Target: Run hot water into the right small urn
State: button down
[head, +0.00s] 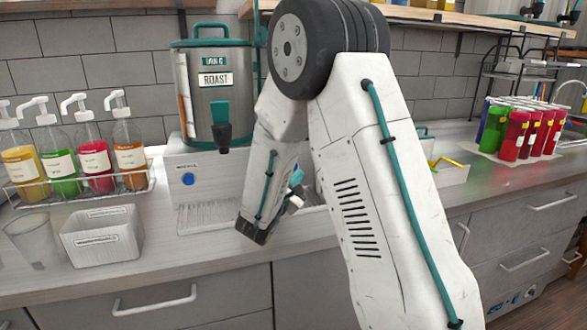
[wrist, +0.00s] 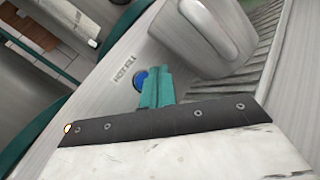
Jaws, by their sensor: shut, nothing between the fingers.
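In the wrist view, my gripper (wrist: 157,87) has its teal fingers together and empty. Its tips are at a round blue button (wrist: 139,80) on a pale panel and partly cover it. I cannot tell if they press it. A small printed label is beside the button. A pale rounded metal vessel or spout (wrist: 205,35) is above a ribbed grate; I cannot tell which. In the head view, a steel urn (head: 215,110) marked ROAST, with teal trim and a dark tap, stands left of my arm. My arm hides the area to its right, so no right urn shows clearly.
Several pump bottles in a wire rack (head: 85,187), a clear cup (head: 32,240) and a white bin (head: 103,235) stand at the left. A white base with a blue button (head: 188,179) is below the ROAST urn. Several red, green and purple tumblers (head: 515,135) are at the right.

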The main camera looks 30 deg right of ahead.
aim_at(298, 166)
jog(key=shift+w+d, duration=0.15)
jog(key=shift+w, duration=0.45)
jog(key=shift+w+d, duration=0.15)
jog(key=shift+w, duration=0.45)
jog(key=shift+w, duration=0.1)
dwell(1.1)
jog(key=shift+w+d, duration=0.15)
jog(key=shift+w, duration=0.15)
jog(key=shift+w+d, duration=0.15)
jog(key=shift+w, duration=0.4)
dwell(2.2)
jog(key=shift+s, duration=0.1)
dwell(1.0)
jog(key=shift+s+a, duration=0.3)
jog(key=shift+s, duration=0.55)
jog(key=shift+s+a, duration=0.25)
jog(key=shift+s, duration=0.55)
jog(key=shift+s+a, duration=0.2)
jog(key=shift+s, duration=0.6)
jog(key=shift+s+a, duration=0.25)
jog(key=shift+s, duration=0.55)
